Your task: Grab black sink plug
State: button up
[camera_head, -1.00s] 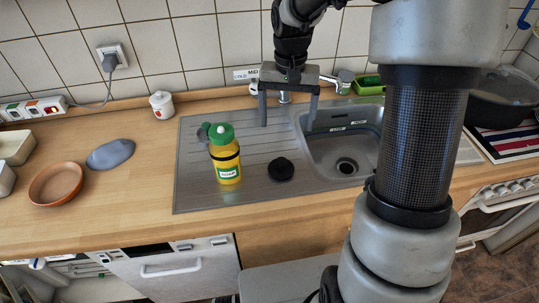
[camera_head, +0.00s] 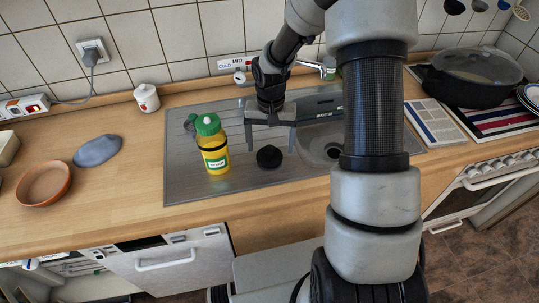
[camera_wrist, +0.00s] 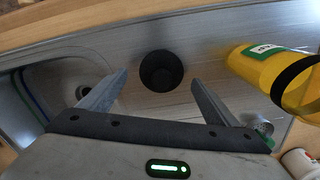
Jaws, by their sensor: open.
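The black sink plug (camera_head: 269,157) sits on the steel drainboard, between a yellow bottle and the sink basin. In the wrist view the plug (camera_wrist: 161,71) is a dark round shape just beyond the fingertips, about midway between them. My gripper (camera_head: 270,148) is open and empty, pointing down over the drainboard close to the plug. Its two fingers (camera_wrist: 160,82) are spread wide in the wrist view. I cannot tell the exact height of the fingertips above the drainboard.
The yellow bottle (camera_head: 213,152) with a green cap stands left of the plug; it also shows at the right of the wrist view (camera_wrist: 285,75). The sink basin (camera_head: 317,142) lies right of the plug.

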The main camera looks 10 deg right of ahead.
aim_at(270, 148)
notch_tip(270, 148, down, 3)
jog(key=shift+a+f, duration=0.15)
jog(key=shift+c, duration=0.4)
jog(key=c, duration=1)
jog(key=shift+c, duration=0.2)
notch_tip(270, 148, up, 10)
jog(key=shift+r, duration=0.1)
